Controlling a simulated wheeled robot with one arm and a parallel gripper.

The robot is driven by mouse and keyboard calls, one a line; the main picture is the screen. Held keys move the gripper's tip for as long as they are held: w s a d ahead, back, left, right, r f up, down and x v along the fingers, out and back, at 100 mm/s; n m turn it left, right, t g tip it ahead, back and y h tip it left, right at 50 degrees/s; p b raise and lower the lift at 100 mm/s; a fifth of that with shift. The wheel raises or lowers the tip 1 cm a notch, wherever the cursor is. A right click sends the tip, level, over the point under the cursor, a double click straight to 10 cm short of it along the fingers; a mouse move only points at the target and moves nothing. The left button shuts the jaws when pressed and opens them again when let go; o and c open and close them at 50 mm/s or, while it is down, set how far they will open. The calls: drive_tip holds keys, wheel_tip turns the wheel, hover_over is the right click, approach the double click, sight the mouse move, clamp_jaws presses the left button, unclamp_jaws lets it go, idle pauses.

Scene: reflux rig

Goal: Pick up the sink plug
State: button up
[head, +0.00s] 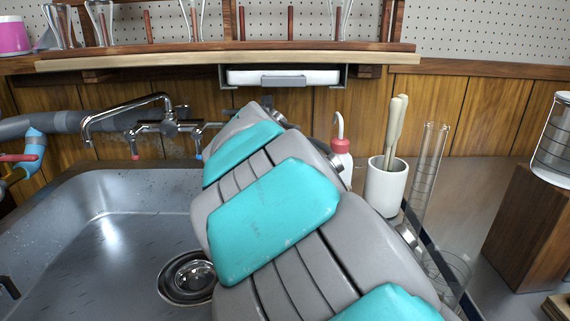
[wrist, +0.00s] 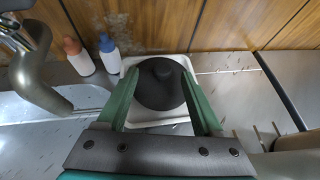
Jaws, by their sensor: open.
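The sink plug (wrist: 160,88) is a black, rounded piece with a raised knob, seen in the wrist view. It rests on a white square dish (wrist: 157,129) near the wooden wall. My gripper (wrist: 160,75) is open, with one green finger on each side of the plug. I cannot tell whether either finger touches it. In the head view my grey and turquoise arm hides the gripper and the plug. The sink (head: 100,240) with its open-looking round drain (head: 188,278) lies to the left.
A metal tap (head: 128,108) stands behind the sink. Two capped bottles (wrist: 78,56) (wrist: 109,53) stand left of the dish. A white pot with wooden utensils (head: 385,188) and a tall glass cylinder (head: 427,175) stand right of my arm. A wooden shelf (head: 200,60) hangs above.

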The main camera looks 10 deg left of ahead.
drive_tip(key=x, duration=0.4)
drive_tip(key=shift+d+f, duration=0.25)
drive_tip(key=shift+f, duration=0.2)
drive_tip(key=shift+w+f, duration=0.3)
drive_tip(key=shift+w, duration=0.3)
clamp_jaws()
